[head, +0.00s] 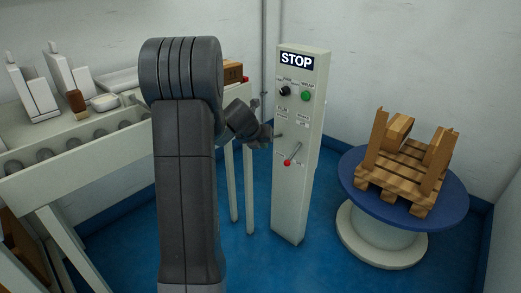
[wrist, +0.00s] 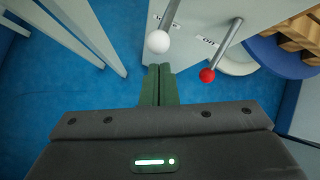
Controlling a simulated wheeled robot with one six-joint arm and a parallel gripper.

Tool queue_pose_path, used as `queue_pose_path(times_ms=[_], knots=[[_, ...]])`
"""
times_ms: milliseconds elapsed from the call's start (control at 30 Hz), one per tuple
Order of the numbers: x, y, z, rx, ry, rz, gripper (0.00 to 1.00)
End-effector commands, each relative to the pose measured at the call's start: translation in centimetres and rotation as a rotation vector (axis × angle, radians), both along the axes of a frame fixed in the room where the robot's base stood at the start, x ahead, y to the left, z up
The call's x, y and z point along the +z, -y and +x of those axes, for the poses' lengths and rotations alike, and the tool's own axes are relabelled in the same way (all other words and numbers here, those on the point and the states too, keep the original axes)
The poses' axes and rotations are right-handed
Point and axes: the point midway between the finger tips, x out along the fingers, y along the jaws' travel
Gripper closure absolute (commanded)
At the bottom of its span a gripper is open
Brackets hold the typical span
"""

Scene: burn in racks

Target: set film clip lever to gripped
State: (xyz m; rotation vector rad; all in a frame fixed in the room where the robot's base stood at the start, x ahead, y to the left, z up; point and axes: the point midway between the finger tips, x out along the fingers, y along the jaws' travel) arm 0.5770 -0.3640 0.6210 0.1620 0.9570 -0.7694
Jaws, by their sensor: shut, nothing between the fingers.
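The control post (head: 302,205) carries two levers. The upper lever (head: 279,135), below a small label that seems to read as film clip, is partly hidden by my gripper. In the wrist view its white ball knob (wrist: 158,42) shows just beyond my fingertips, seemingly apart from them. The lower lever has a red ball knob (head: 287,163); in the wrist view the red knob (wrist: 207,75) lies to the right of my fingers. My gripper (wrist: 158,68) is shut and empty, its green fingers together. In the head view it is small and dark beside the post's left edge.
The post also has a black selector (head: 286,91), a green button (head: 306,96) and a STOP sign. A roller conveyor (head: 70,158) stands left. A blue turntable (head: 357,190) with a wooden pallet (head: 400,175) stands right. Blue floor lies between.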

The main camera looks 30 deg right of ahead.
Motion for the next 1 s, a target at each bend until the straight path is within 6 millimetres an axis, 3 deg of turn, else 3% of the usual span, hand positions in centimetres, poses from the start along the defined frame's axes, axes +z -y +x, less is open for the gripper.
queue_pose_path(times_ms=[1000], knots=[[1.6,0.5,0.4,0.0,-0.027,0.063,1.0]])
